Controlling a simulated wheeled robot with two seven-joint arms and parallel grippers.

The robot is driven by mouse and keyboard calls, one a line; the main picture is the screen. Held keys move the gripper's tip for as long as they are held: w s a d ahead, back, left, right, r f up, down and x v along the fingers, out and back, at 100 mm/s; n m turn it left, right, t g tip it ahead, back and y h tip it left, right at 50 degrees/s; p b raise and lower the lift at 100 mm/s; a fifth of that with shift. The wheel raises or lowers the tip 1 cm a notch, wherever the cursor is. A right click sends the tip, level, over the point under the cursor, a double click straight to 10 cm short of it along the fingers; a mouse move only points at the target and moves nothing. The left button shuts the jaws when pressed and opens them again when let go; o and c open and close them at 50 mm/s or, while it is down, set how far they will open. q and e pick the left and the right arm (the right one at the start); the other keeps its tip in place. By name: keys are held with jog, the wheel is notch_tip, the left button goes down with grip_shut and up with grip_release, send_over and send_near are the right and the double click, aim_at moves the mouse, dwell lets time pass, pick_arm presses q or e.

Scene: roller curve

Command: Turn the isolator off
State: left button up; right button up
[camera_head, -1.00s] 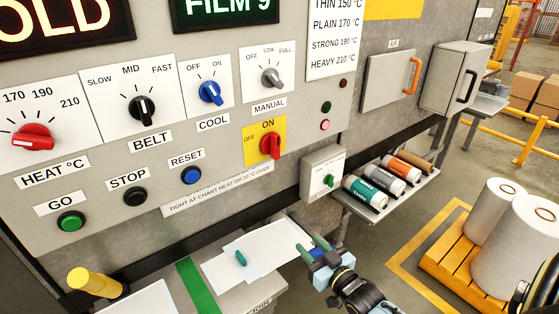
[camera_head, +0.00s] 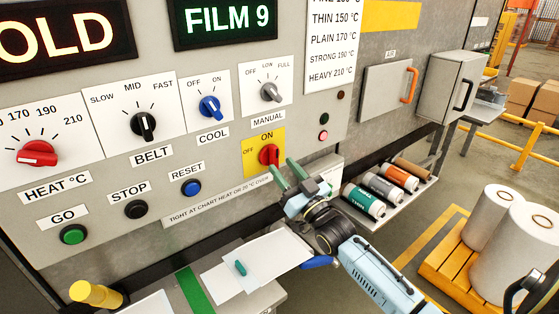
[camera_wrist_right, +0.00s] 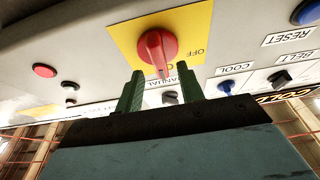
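The isolator is a red rotary knob (camera_head: 268,155) on a yellow plate (camera_head: 251,141) marked OFF at left and ON at top. Its handle stands about upright, towards ON. My right gripper (camera_head: 284,165) is just right of and below the knob, with its green fingers pointing at the panel. In the right wrist view the knob (camera_wrist_right: 157,50) shows just beyond the gap between the open, empty fingertips (camera_wrist_right: 160,77). I cannot tell whether they touch it. My left gripper is not in view.
Blue COOL (camera_head: 210,107) and grey MANUAL (camera_head: 270,92) knobs sit above. The blue RESET button (camera_head: 191,188) is at lower left. A small switch box (camera_head: 329,172) is partly hidden behind my right gripper. Film rolls (camera_head: 380,190) lie on a shelf at right.

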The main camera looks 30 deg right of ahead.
aim_at(273, 158)
jog(key=shift+x, duration=1.4)
grip_shut()
